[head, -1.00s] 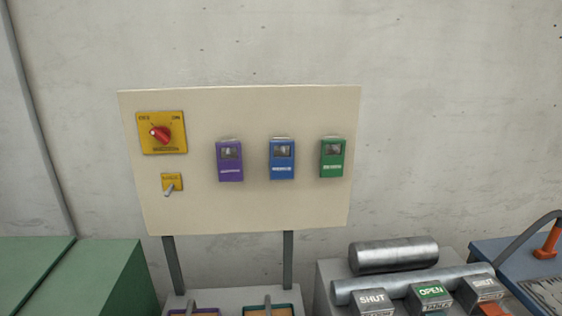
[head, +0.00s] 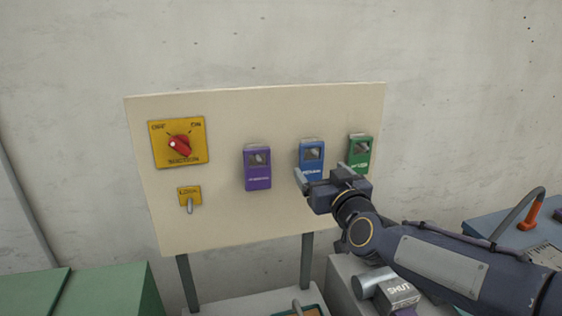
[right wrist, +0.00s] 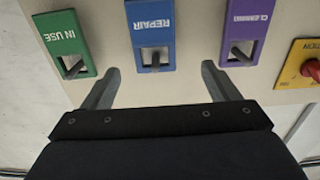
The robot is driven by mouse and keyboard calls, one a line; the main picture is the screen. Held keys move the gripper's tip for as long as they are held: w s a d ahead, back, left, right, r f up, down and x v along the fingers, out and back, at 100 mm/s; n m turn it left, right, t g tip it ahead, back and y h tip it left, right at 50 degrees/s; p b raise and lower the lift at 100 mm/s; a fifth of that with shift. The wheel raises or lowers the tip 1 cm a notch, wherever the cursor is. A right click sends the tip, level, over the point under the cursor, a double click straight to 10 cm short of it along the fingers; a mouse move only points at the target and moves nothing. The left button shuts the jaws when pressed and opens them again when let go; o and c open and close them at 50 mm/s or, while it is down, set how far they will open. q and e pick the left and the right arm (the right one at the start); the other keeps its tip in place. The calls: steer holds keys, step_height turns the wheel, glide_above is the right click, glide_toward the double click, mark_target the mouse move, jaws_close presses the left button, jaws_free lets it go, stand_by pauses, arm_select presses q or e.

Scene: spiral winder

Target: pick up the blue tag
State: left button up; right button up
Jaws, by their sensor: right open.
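The blue tag (head: 311,157) hangs on the cream board, between the purple and green tags. In the right wrist view the blue tag (right wrist: 151,32) reads REPAIR upside down and has a grey peg in its window. My right gripper (head: 322,177) is in front of the board, just below the blue tag, and covers its lower edge in the head view. In the right wrist view its two fingers (right wrist: 160,82) are wide apart and empty. They point toward the board, one on each side of the blue tag's line, apart from it. My left gripper is not in view.
The purple tag (head: 257,167) and green tag (head: 360,152) hang close on either side. A yellow switch plate with a red knob (head: 180,146) and a small yellow lock plate (head: 188,194) are at the board's left. Green boxes (head: 105,290) stand lower left.

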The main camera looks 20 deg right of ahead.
mark_target(309, 151)
steer(key=w, duration=0.2)
steer(key=w+d+p, duration=0.1)
steer(key=w, duration=0.4)
steer(key=shift+w+d+f+p, duration=0.15)
steer(key=shift+f+p, duration=0.2)
steer(key=shift+p, duration=0.05)
steer(key=c, duration=1.1)
steer(key=shift+r, duration=0.1)
steer(key=shift+r, duration=0.5)
steer(key=s+b, duration=0.1)
steer(key=s, duration=0.5)
steer(key=s+b, duration=0.1)
steer(key=s, duration=0.5)
steer(key=s+a+b, duration=0.1)
steer(key=s, duration=0.5)
steer(key=shift+s+r, duration=0.1)
steer(key=shift+r, duration=0.05)
